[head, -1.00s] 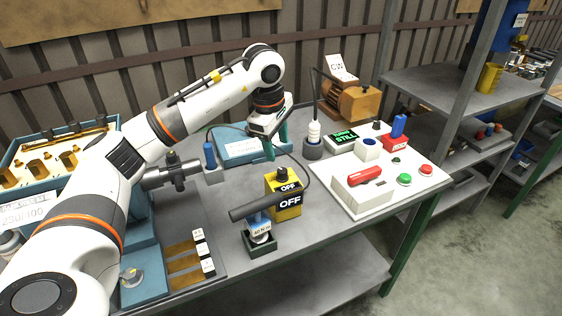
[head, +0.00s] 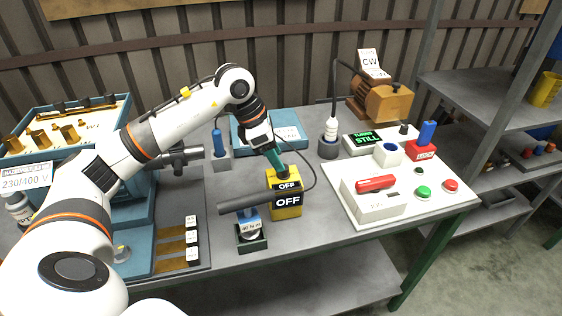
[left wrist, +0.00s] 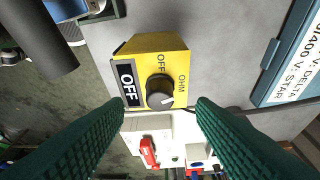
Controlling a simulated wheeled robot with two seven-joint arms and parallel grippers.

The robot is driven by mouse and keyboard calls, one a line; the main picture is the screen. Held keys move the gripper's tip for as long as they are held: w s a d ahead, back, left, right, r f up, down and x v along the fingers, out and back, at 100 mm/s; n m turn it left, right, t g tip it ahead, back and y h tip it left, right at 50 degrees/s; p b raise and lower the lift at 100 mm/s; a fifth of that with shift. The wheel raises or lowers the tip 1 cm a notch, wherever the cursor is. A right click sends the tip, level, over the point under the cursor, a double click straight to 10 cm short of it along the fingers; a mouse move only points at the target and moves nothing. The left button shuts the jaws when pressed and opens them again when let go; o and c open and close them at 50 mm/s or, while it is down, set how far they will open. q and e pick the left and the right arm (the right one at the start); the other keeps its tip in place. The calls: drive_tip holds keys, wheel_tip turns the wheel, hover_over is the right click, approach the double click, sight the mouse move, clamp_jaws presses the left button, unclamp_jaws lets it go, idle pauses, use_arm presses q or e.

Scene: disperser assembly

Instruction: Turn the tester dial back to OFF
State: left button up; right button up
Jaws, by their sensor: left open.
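The yellow tester box (head: 287,206), with black OFF labels, stands near the bench's front edge. In the left wrist view the tester (left wrist: 172,58) shows its top face with a round black dial (left wrist: 160,92) beside the printed words OFF and OHM. A small pale mark shows on the dial's lower right side, toward OHM rather than OFF. My left gripper (head: 281,170) points down just above the tester's top. In the left wrist view its green fingers (left wrist: 157,125) are spread apart with nothing between them, the dial lying a little beyond the gap. My right gripper is out of view.
A black cable loops behind the tester. The white control panel (head: 440,199) with red and green buttons is to the right. A blue case (head: 287,133) lies behind.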

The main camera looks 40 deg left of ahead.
use_arm(q)
drive_tip(key=x, duration=0.2)
drive_tip(key=shift+w+d+f, duration=0.1)
drive_tip(key=shift+f, duration=0.2)
drive_tip(key=shift+w+d+f, duration=0.15)
drive_tip(key=shift+f, duration=0.5)
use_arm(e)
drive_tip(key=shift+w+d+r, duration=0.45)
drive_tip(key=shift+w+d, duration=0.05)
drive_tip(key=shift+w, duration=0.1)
use_arm(q)
drive_tip(key=c, duration=1)
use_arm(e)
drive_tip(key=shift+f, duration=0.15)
